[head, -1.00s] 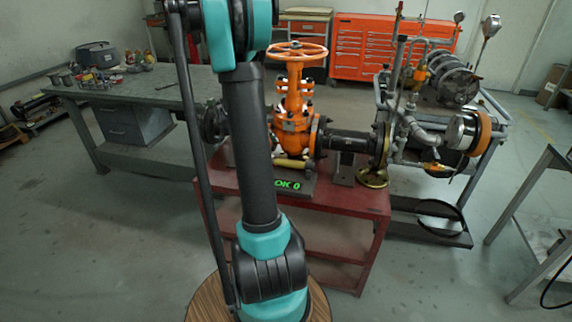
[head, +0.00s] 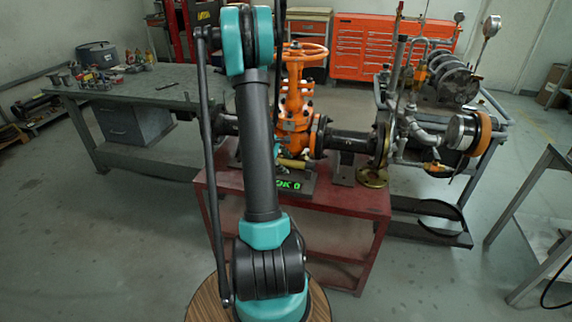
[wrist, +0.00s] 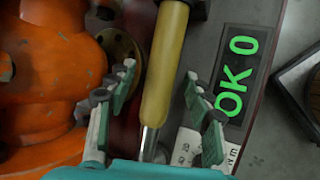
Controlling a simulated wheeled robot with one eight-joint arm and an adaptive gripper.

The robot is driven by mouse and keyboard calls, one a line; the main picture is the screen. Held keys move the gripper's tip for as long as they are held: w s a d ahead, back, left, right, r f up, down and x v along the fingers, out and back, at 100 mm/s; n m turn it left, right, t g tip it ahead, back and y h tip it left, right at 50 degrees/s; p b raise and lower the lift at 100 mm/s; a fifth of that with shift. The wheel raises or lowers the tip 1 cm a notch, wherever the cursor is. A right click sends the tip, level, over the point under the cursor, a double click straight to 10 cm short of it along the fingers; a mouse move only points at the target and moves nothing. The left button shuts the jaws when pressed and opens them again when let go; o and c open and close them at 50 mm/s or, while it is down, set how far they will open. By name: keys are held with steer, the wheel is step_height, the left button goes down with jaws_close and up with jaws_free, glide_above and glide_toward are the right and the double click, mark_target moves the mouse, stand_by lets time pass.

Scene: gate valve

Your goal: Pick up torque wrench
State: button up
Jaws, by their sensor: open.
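The torque wrench shows in the wrist view as a yellow handle (wrist: 165,60) with a bare metal shaft below it. It runs nearly upright through the picture. In the head view its yellow handle (head: 291,163) lies in front of the orange gate valve (head: 295,110), partly behind my arm. My gripper (wrist: 159,73) is open, with one finger on each side of the handle and visible gaps between. I cannot tell how far above the handle the fingers are. The wrench's ends are not clearly seen.
A green-lit "OK 0" display (wrist: 237,72) lies right of the handle, and the orange valve body fills the wrist view's left. All stand on a red table (head: 345,205). Dark pipework (head: 352,140) extends right of the valve. A grey workbench (head: 140,95) stands at left.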

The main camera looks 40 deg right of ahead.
steer(key=shift+d+f, duration=0.25)
steer(key=shift+f, duration=0.1)
jaws_close()
stand_by(0.3)
